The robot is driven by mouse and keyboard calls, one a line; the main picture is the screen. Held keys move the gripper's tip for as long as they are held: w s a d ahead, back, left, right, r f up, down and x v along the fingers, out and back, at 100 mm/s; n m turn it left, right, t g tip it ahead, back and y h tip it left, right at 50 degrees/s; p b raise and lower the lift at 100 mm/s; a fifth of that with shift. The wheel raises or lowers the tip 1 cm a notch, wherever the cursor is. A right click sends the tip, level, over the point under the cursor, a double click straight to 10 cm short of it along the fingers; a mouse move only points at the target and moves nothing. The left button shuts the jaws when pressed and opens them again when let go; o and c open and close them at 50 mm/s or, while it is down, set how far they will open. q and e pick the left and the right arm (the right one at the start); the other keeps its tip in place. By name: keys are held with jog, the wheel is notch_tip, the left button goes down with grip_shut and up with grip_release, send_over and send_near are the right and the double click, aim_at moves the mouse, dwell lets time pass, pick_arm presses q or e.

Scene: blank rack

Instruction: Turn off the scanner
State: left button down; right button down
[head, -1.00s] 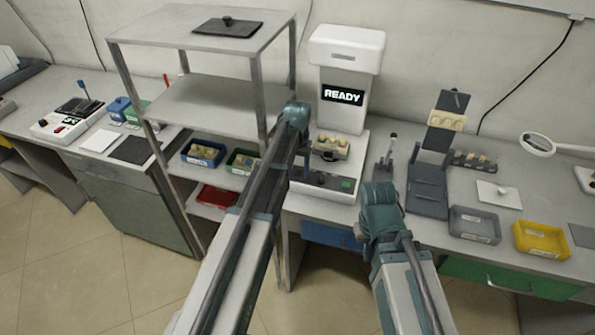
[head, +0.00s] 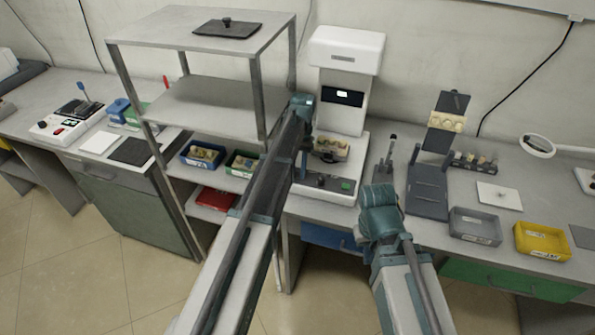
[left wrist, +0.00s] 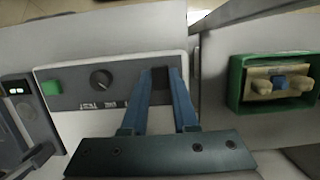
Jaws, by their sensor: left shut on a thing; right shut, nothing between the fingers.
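The scanner (head: 345,95) is a white machine on the bench, with a tall column and an overhanging head. Its display (head: 360,97) is dark with a small white patch. In the left wrist view its front panel (left wrist: 75,100) has a green button (left wrist: 51,88), a round dark knob (left wrist: 101,79) and a dark switch (left wrist: 161,78) at the right end. My left gripper (left wrist: 162,72) reaches down to that end, with its blue fingers on either side of the switch, shut on it. My right arm ends in front of the bench; its fingers are hidden.
A sample holder (head: 330,150) with tan pieces sits on the scanner's stage. A metal rack (head: 190,100) stands close to the left, with small bins. Right of the scanner are a lever device (head: 388,160), a grey tray (head: 474,226) and a yellow tray (head: 541,240).

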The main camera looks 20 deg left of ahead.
pick_arm(q)
jog(key=c, duration=0.7)
grip_release()
jog(key=shift+r, duration=0.1)
jog(key=p+v, duration=1.3)
jog(key=shift+w+d+r, duration=0.1)
jog(key=shift+r, duration=0.15)
jog(key=s+d+m, duration=0.1)
jog(key=s+d, duration=0.3)
jog(key=s, duration=0.5)
jog(key=s+d+f+m+t+b, duration=0.1)
jog(key=s+d, duration=0.4)
jog(key=s, duration=0.4)
jog(key=s+d+f+m+t+y, duration=0.1)
jog(key=s+d, duration=0.3)
jog(key=s, duration=0.5)
jog(key=shift+s+d+f, duration=0.1)
jog(key=shift+s+d, duration=0.1)
jog(key=shift+s, duration=0.2)
